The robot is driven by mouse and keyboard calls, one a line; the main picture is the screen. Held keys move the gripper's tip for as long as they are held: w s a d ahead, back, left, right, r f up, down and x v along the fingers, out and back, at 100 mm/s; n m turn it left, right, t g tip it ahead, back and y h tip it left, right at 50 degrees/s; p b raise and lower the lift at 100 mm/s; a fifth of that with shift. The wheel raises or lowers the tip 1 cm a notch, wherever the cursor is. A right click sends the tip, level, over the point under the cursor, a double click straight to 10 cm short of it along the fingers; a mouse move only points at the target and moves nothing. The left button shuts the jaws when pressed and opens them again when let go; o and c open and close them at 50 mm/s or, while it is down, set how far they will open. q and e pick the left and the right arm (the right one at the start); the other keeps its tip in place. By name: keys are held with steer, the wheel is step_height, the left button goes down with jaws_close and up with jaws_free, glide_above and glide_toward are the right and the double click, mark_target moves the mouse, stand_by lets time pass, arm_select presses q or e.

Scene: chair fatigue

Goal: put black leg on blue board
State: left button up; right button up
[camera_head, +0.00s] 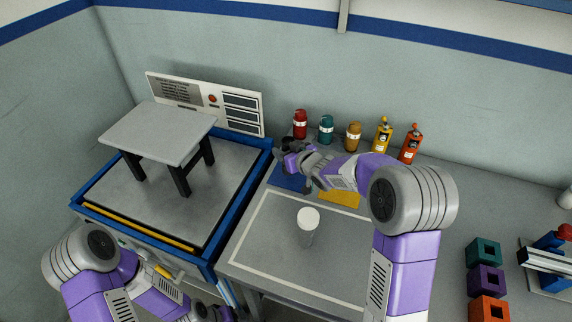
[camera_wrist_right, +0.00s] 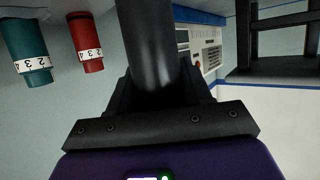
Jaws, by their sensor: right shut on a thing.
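My right gripper (camera_head: 287,158) is above the blue board (camera_head: 287,182), near the back of the grey table. It is shut on the black leg, a dark round bar (camera_wrist_right: 148,45) that rises between the jaws in the right wrist view. In the head view the leg is hard to tell apart from the dark gripper. The blue board lies flat and is partly hidden by my right gripper and arm; I cannot tell whether the leg touches it. My left arm is at the lower left, and its fingers do not show.
A yellow board (camera_head: 340,199) lies beside the blue one. A white-topped cylinder (camera_head: 308,219) stands on the table (camera_head: 270,262). Red (camera_head: 300,124), teal (camera_head: 326,129) and other bottles line the back. A grey stool (camera_head: 160,133) stands on the blue-framed platform (camera_head: 228,205) at left.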

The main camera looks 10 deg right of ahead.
step_height(320, 180, down, 5)
steer(key=shift+w+r+b, duration=0.1)
steer(key=shift+r+b, duration=0.05)
steer(key=shift+b, duration=0.65)
steer(key=shift+r, duration=0.1)
steer(key=o, duration=1.2)
steer(key=shift+f, duration=0.2)
steer(key=shift+o, duration=0.2)
steer(key=shift+r, duration=0.15)
steer(key=shift+s+d+r, duration=0.1)
steer(key=shift+s+r, duration=0.1)
steer(key=shift+s, duration=0.05)
steer(key=p+v, duration=0.2)
steer(key=v, duration=0.9)
steer(key=shift+s, duration=0.2)
